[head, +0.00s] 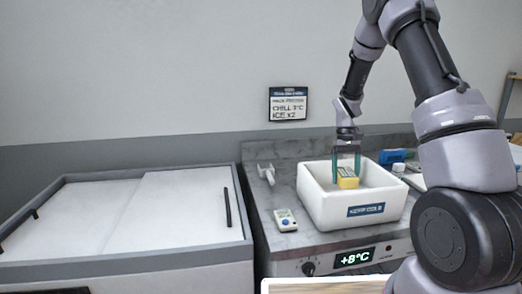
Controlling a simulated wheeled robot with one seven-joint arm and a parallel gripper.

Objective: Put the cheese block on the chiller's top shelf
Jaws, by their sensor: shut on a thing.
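The cheese block (348,183) is a small yellow block with a greenish top, inside the white box (318,206) labelled "KEEP COLD". My gripper (346,168) reaches down into the box from above, its teal fingers shut on the cheese block. Whether the block touches the box floor cannot be told. The box stands on a grey counter whose front panel reads +8°C (355,258). No shelf can be made out in this view.
A wide grey chest with a white sliding lid (120,215) and dark handles stands at the left. A small handheld device (285,219) and a light-coloured tool (267,174) lie left of the box. A blue item (392,157) is behind it. A sign (288,104) hangs on the wall.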

